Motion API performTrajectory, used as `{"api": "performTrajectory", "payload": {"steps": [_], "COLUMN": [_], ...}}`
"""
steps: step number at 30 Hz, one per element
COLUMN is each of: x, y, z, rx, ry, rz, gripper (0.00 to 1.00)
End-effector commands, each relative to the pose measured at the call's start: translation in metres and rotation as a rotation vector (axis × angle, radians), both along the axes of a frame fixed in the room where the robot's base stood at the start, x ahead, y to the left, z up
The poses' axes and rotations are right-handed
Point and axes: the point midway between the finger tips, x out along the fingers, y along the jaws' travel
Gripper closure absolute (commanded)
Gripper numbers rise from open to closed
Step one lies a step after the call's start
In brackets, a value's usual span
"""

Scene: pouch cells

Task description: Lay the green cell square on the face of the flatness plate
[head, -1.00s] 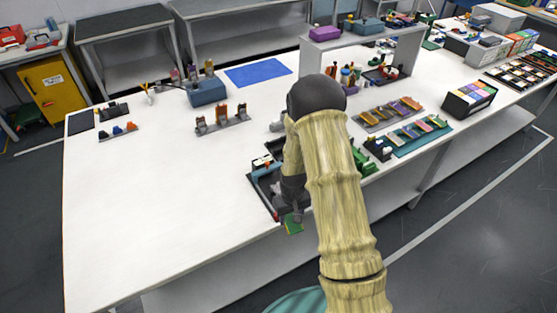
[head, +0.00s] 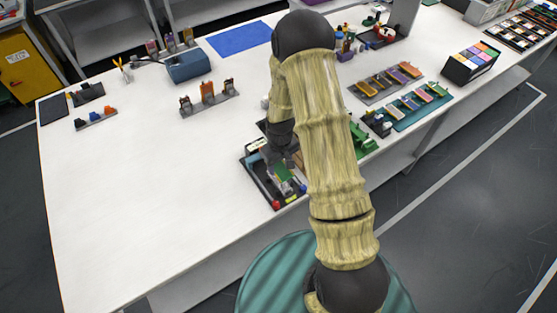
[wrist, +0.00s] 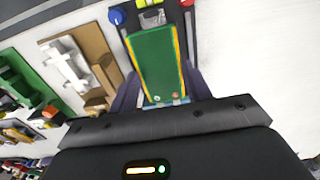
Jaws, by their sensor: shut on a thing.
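The green cell (head: 283,173) is a flat green rectangle with yellow long edges. In the wrist view the cell (wrist: 156,62) points away from my gripper (wrist: 161,92), whose dark fingers are shut on its near end. In the head view my gripper (head: 284,160) is over a dark fixture (head: 257,178) at the table's front edge. The cell covers the middle of this fixture, where grey parts show beside it. I take this to be the flatness plate's place, but its face is mostly hidden. I cannot tell whether the cell touches it.
Green parts (head: 362,140) stand right of my arm. A rack with orange parts (head: 207,97) stands behind.

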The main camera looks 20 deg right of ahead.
Motion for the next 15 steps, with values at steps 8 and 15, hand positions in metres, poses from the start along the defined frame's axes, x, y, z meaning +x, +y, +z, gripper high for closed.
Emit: {"api": "performTrajectory", "payload": {"steps": [8,15], "x": [0.0,0.0], "y": [0.0,0.0], "z": [-0.003,-0.021], "rx": [0.0,0.0], "ry": [0.0,-0.001], "rz": [0.0,0.0], "gripper": [0.71,0.71]}}
